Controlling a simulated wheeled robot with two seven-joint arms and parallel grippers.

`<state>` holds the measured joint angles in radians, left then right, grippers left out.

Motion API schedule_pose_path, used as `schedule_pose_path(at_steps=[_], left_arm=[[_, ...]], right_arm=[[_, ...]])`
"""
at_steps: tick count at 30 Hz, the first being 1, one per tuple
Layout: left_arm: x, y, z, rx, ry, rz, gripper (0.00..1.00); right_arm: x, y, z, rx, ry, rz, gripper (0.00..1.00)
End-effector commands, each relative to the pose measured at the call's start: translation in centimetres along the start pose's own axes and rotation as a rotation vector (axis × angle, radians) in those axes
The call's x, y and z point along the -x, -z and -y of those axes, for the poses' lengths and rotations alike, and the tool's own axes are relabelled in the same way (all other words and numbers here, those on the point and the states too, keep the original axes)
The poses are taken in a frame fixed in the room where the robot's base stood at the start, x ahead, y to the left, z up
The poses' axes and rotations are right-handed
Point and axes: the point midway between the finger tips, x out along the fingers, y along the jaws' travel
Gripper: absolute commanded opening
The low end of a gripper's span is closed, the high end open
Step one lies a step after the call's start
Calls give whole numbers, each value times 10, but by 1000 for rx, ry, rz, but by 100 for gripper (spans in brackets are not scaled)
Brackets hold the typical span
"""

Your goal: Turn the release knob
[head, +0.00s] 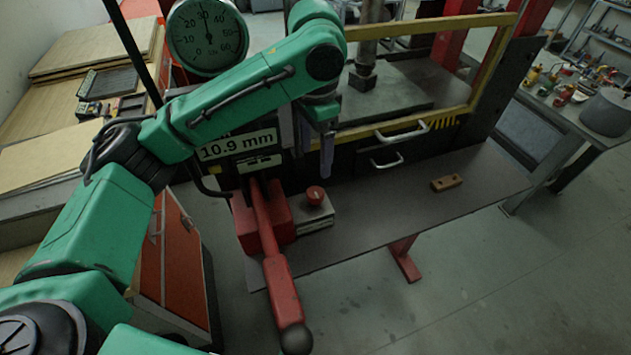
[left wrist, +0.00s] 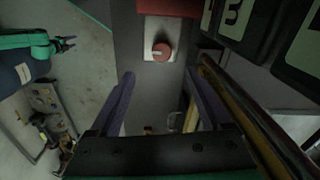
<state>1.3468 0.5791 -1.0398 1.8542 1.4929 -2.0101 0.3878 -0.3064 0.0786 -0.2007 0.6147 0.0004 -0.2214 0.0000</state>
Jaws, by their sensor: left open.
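The release knob (head: 315,194) is a small round red knob on a pale block on the bench, right of a red base with a long red lever (head: 279,275). In the left wrist view the knob (left wrist: 161,52) has a pale pointer mark and lies straight ahead, between the lines of the two fingers. My left gripper (head: 322,158) is above and behind the knob, fingers pointing down. It is open and empty, apart from the knob. The left wrist view also shows its spread purple fingers (left wrist: 160,78). My right gripper (left wrist: 65,44) is small at that view's upper left.
A dial gauge (head: 208,37) and a "10.9 mm" display (head: 238,144) stand behind the lever. A yellow-framed press (head: 420,129) with metal handles is behind the bench (head: 390,205). A small wooden block (head: 446,182) lies to the right. The bench right of the knob is mostly clear.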

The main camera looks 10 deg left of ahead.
Motion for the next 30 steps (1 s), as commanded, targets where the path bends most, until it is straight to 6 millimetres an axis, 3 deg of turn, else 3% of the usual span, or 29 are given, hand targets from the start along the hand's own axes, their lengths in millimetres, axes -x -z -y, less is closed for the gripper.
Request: schedule_pose_path(at_steps=[4,10,15,23,30], left_arm=[[-45,-1,-2,-3,-8,5,82],[-95,-1,-2,-2,-6,4,82],[-113,0,0,-1,-1,2,82],[-117,0,0,-2,0,0,82],[-116,0,0,-1,0,0,0]], right_arm=[[-6,-8,-2,1,-2,12,50],[-12,6,-4,2,-6,-12,50],[-6,12,-5,1,-7,-22,50],[-7,8,-4,1,-6,-16,50],[-7,7,-2,0,-2,-14,50]])
